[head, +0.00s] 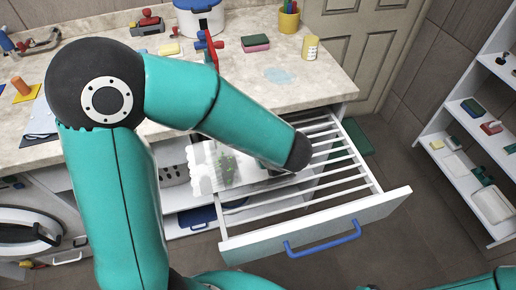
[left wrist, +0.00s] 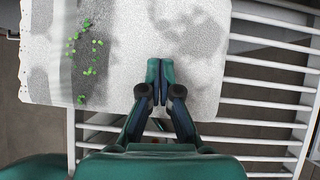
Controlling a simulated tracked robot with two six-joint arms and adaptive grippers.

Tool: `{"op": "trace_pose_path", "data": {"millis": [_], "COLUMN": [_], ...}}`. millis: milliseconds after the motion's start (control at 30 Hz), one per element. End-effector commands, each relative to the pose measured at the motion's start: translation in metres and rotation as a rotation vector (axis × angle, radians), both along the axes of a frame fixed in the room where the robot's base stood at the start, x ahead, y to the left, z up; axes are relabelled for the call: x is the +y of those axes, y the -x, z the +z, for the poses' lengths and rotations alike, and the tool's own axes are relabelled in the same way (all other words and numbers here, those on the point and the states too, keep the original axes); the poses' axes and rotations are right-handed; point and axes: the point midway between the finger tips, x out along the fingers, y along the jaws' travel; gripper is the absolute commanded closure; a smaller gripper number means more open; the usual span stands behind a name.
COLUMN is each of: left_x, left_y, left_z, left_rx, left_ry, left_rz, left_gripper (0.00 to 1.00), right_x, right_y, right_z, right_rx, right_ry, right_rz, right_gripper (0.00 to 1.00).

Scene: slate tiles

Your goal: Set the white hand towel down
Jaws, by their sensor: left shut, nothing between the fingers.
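The white hand towel (head: 212,168) lies flat across the bars at the left side of a pulled-out drying rack (head: 350,216). It has grey patches and small green marks, and its left part reaches past the rack's side. In the left wrist view the towel (left wrist: 120,45) fills the upper left and middle, with the rack's bars (left wrist: 262,108) beside and below it. My left gripper (left wrist: 160,68) is shut and empty, its tips over the towel's near edge; I cannot tell if they touch. In the head view my forearm covers part of the towel. My right gripper is out of view.
The rack's right-hand bars are bare. A blue handle (head: 322,240) sits on its front. White shelves (head: 455,150) stand at the right.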

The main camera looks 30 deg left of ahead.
Motion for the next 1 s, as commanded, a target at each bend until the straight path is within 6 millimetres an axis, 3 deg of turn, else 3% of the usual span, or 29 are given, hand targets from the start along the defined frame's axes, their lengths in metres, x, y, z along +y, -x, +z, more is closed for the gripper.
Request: {"op": "trace_pose_path", "data": {"millis": [167,300,733,1000], "left_x": [0.022,0.019,0.017,-0.006], "left_y": [-0.016,-0.015,-0.012,0.004], "left_z": [-0.001,-0.016,-0.021,-0.022], "left_rx": [0.002,0.000,0.010,0.011], "left_ry": [0.000,0.000,0.005,0.004], "left_rz": [0.003,-0.001,-0.004,-0.006], "left_gripper": [1.00,1.00,1.00,1.00], "right_x": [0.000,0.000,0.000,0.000], "right_y": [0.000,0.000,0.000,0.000], "right_z": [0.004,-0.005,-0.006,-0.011], "right_rx": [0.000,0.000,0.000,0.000], "right_ry": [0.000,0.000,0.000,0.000], "right_rz": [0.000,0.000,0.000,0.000], "right_gripper": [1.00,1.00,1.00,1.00]}}
